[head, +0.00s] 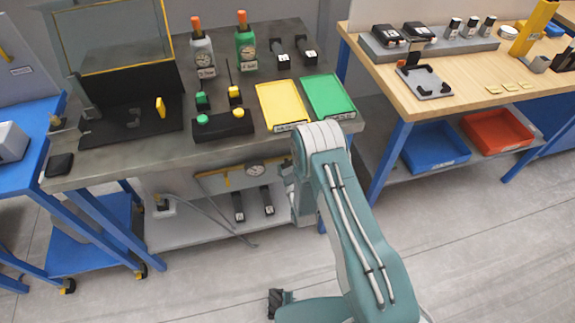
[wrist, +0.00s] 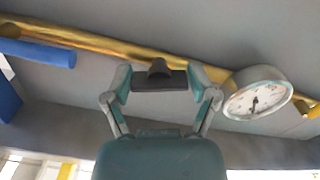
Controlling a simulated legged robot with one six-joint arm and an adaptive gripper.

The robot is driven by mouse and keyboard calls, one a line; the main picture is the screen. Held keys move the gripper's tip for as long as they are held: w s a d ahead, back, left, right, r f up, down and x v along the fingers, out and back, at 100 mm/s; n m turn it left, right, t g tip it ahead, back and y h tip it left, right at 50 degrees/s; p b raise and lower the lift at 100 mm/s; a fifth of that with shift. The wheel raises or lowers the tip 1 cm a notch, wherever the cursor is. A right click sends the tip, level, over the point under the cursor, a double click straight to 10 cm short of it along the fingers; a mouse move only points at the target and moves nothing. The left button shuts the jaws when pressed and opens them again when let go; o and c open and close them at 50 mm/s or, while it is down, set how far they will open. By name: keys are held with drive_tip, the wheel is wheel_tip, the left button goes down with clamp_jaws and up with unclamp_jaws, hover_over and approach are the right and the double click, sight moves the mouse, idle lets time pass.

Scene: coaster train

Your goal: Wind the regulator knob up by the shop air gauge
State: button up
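The shop air gauge (wrist: 258,92), a round white dial with a dark needle, hangs by a yellow air pipe (wrist: 100,42) in the wrist view. It also shows under the grey bench in the head view (head: 255,170). A small dark rounded knob (wrist: 158,67) sits left of the gauge, with a dark block (wrist: 160,80) just below it in the picture. My gripper (wrist: 160,82) has its fingers spread, one on each side of the block and knob. I cannot tell whether either finger touches them. In the head view my arm mostly hides the gripper.
The grey bench top (head: 150,155) is above, holding bottles, a yellow tray (head: 281,104) and a green tray (head: 327,96). A blue bench leg (head: 388,165) stands to the right. The floor in front is clear.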

drive_tip(key=shift+c, duration=1.2)
drive_tip(key=m, duration=0.4)
drive_tip(key=shift+m, duration=0.3)
drive_tip(key=o, duration=1.1)
drive_tip(key=shift+a, duration=0.1)
